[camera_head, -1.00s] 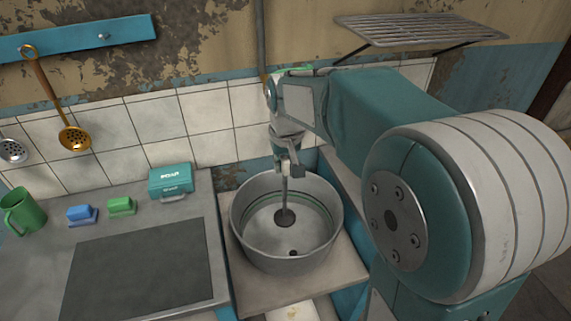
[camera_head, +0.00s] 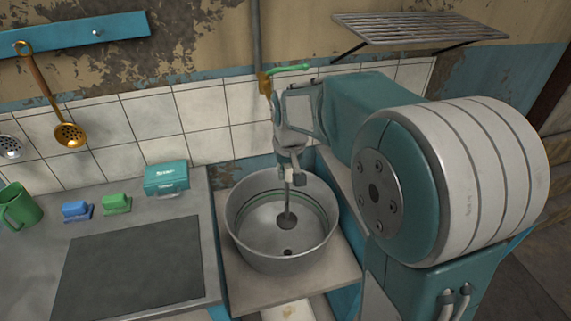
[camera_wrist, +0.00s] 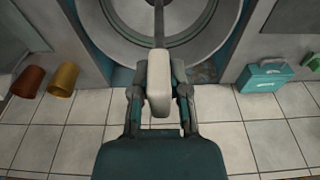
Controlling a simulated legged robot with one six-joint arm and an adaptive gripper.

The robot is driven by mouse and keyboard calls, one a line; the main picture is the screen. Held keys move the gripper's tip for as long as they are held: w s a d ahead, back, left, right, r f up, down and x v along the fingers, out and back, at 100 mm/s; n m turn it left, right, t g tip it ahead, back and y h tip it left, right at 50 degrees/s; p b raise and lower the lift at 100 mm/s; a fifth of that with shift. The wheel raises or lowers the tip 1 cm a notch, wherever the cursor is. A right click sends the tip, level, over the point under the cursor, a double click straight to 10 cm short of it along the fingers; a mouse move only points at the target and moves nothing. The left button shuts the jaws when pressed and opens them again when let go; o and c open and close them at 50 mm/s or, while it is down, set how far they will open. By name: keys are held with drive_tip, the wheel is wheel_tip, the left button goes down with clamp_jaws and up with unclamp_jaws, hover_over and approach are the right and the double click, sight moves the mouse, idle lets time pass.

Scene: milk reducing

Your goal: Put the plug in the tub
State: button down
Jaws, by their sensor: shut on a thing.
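The tub (camera_head: 247,243) is a round grey metal basin at the middle of the head view, and part of it also shows at the top of the wrist view (camera_wrist: 205,42). The plug (camera_head: 288,221) is a dark disk on a thin upright rod. My gripper (camera_head: 290,178) is shut on the plug's upper end, over the tub. In the wrist view a pale block sits between the fingers of my gripper (camera_wrist: 159,82), with the rod running on beyond it. The disk is inside the tub's outline; whether it touches the floor I cannot tell. A small dark drain hole (camera_head: 287,252) shows near the tub's front.
A green-handled tap (camera_head: 290,68) is on the wall behind my gripper. A teal box (camera_head: 166,179), a green block (camera_head: 117,203), a blue block (camera_head: 76,210) and a green mug (camera_head: 20,207) stand on the left counter. A wire rack (camera_head: 420,27) is above right.

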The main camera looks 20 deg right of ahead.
drive_tip(key=f, duration=0.2)
hover_over(288, 216)
drive_tip(key=w, duration=0.1)
drive_tip(key=shift+f, duration=1.95)
drive_tip(key=shift+d+f, duration=0.2)
drive_tip(key=shift+f, duration=5.55)
drive_tip(key=c, duration=0.5)
unclamp_jaws()
drive_tip(key=shift+c, duration=0.2)
